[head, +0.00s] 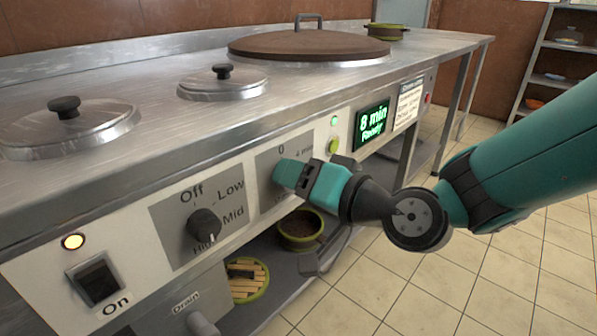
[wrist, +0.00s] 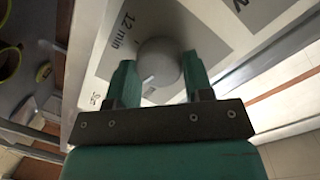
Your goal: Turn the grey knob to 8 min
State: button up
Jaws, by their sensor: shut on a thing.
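The grey knob (wrist: 158,62) shows in the wrist view between the two teal fingers of my gripper (wrist: 160,78), which are shut on it. Near it the panel reads "12 min"; the knob's pointer mark cannot be made out. In the head view my gripper (head: 290,174) is at the timer dial plate (head: 268,160) and hides the knob; "0" and part of "4 min" show there. The green display (head: 371,124) reads "8 min" with "Ready" below it.
A black heat knob (head: 204,224) marked Off, Low, Mid and High is left of my gripper. A green button (head: 333,146) is just right. A pot (head: 301,230) stands on the shelf below.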

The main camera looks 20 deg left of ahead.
jog(key=shift+f+m+g+p, duration=0.1)
jog(key=shift+m+g+p, duration=0.3)
jog(key=shift+m, duration=1)
jog(key=o, duration=0.9)
jog(key=b+v, duration=0.3)
jog(key=v, duration=0.2)
jog(key=b+v, duration=0.3)
jog(key=v, duration=0.3)
jog(key=b+v, duration=0.3)
jog(key=v, duration=0.3)
jog(key=shift+s+d+f, duration=0.1)
jog(key=shift+d+f, duration=0.15)
jog(key=shift+f, duration=0.1)
